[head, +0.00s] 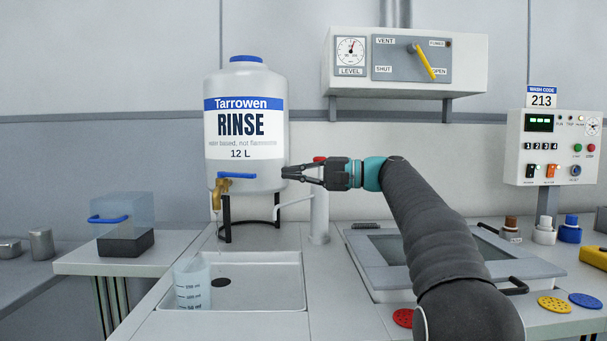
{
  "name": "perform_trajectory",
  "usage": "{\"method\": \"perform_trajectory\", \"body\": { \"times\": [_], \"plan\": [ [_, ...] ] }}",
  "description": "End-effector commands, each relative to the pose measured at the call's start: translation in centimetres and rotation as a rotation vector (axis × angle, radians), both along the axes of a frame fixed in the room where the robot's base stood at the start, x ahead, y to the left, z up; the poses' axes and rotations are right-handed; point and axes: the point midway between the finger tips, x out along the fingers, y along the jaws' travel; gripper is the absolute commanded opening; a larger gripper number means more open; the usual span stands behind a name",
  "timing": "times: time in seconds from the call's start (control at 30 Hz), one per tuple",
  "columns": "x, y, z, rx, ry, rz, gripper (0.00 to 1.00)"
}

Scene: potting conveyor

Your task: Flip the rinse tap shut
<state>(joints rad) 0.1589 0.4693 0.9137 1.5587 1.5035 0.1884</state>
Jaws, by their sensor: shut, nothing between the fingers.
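The rinse tap (218,192) is a brass spigot low on the front of the white Tarrowen RINSE container (245,165). Its blue lever (238,175) lies level and points right. A thin pale line hangs below the spout; I cannot tell whether it is running liquid. My gripper (286,172) is shut and empty. It points left at about the lever's height, with its tips by the container's right edge and apart from the lever's end in the picture. Depth between the tips and the container is hard to judge.
A clear beaker (192,287) stands in the shallow sink (262,297) below the tap. A white post with a red top (319,212) and a curved spout stands under my gripper. A clear box with a blue handle (124,222) is at left. A valve panel (405,60) hangs above.

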Motion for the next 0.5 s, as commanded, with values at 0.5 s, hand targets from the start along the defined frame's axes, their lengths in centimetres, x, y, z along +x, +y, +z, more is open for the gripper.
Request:
{"method": "perform_trajectory", "body": {
  "times": [0.5],
  "plan": [
    [-1.5, 6.5, -0.1, -0.001, 0.0, 0.003, 0.0]
  ]
}}
